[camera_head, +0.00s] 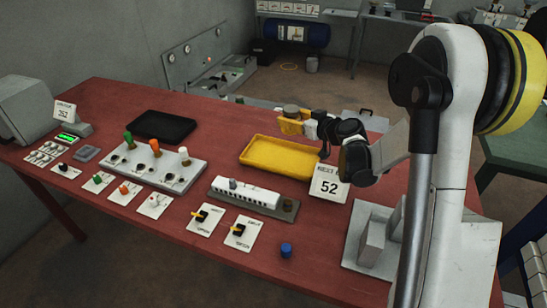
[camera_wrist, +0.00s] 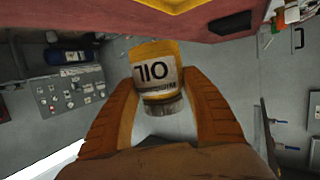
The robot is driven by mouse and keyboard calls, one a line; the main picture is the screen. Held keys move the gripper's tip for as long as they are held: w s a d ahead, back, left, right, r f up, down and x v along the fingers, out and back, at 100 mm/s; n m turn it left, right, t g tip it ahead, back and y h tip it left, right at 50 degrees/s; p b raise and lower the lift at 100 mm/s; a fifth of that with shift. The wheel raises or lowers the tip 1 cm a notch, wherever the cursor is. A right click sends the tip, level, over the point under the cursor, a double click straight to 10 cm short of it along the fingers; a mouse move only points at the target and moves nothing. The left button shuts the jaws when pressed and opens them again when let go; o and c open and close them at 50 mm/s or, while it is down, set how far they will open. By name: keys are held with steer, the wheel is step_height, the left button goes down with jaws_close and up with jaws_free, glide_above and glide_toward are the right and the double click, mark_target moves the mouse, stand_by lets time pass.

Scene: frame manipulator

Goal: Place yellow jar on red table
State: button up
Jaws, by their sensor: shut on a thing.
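The yellow jar (camera_head: 288,127) has a grey lid and is upright in the head view, raised above the far edge of the yellow tray. My gripper (camera_head: 297,122) is shut around it and partly covers its side. In the wrist view the jar (camera_wrist: 154,55) sits between the two orange fingers of my gripper (camera_wrist: 160,82), with its label upside down in the picture. The red table (camera_head: 85,140) spans the head view below the jar; a strip of the red table (camera_wrist: 130,20) shows at the top of the wrist view.
The yellow tray (camera_head: 275,172) lies below the jar and looks empty. A sign marked 52 (camera_head: 329,187) stands right of it. A black tray (camera_head: 162,127), a grey panel with knobs (camera_head: 150,163) and a white block device (camera_head: 245,192) occupy the left and middle. A blue cap (camera_head: 286,250) lies near the front edge.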

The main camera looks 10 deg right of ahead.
steer(key=a+f+b, duration=0.1)
steer(key=a+f, duration=0.1)
steer(key=a, duration=0.1)
steer(key=a+f+b, duration=0.1)
steer(key=a+f, duration=0.1)
steer(key=a, duration=0.1)
steer(key=s+a+f+b, duration=0.1)
steer(key=a+f, duration=0.1)
steer(key=a, duration=0.2)
steer(key=shift+f+b, duration=0.1)
steer(key=shift+b, duration=0.3)
step_height(320, 180, down, 4)
steer(key=shift+w+f+b, duration=0.1)
steer(key=shift+b, duration=1.15)
steer(key=o, duration=1.3)
steer(key=shift+o, duration=0.2)
